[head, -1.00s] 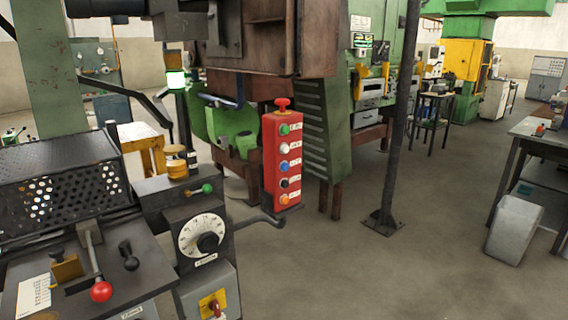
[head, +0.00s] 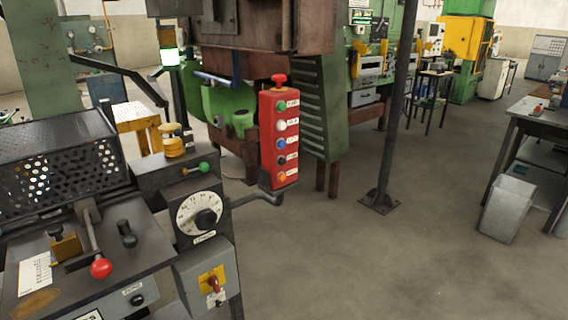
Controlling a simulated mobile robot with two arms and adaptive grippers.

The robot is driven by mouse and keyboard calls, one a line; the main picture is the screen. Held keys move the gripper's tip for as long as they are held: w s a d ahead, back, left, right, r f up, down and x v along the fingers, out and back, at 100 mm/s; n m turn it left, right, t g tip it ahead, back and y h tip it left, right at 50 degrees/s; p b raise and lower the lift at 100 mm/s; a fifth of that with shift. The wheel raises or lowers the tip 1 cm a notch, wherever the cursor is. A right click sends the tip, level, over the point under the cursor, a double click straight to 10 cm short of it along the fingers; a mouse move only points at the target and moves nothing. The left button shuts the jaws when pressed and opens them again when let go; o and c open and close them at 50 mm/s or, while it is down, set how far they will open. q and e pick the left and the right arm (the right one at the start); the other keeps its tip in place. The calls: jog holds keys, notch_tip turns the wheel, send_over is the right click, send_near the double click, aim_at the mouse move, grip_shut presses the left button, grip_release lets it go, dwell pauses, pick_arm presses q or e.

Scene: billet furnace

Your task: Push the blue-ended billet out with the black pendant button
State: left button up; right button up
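A red pendant box (head: 266,150) stands upright near the middle of the head view, with a red mushroom knob (head: 279,78) on top. Its face carries a column of buttons: green, white, blue, black and orange from top to bottom. The black button (head: 281,160) is second from the bottom, with a small white label beside it that is too small to read. No billet can be made out. Neither of my grippers is in view.
A control console (head: 120,240) with a dial (head: 207,218), a red-knobbed lever (head: 101,268) and a perforated guard fills the left front. A dark post (head: 398,110) stands right of the pendant. A grey bin (head: 507,208) and bench (head: 530,125) are at right. The middle floor is clear.

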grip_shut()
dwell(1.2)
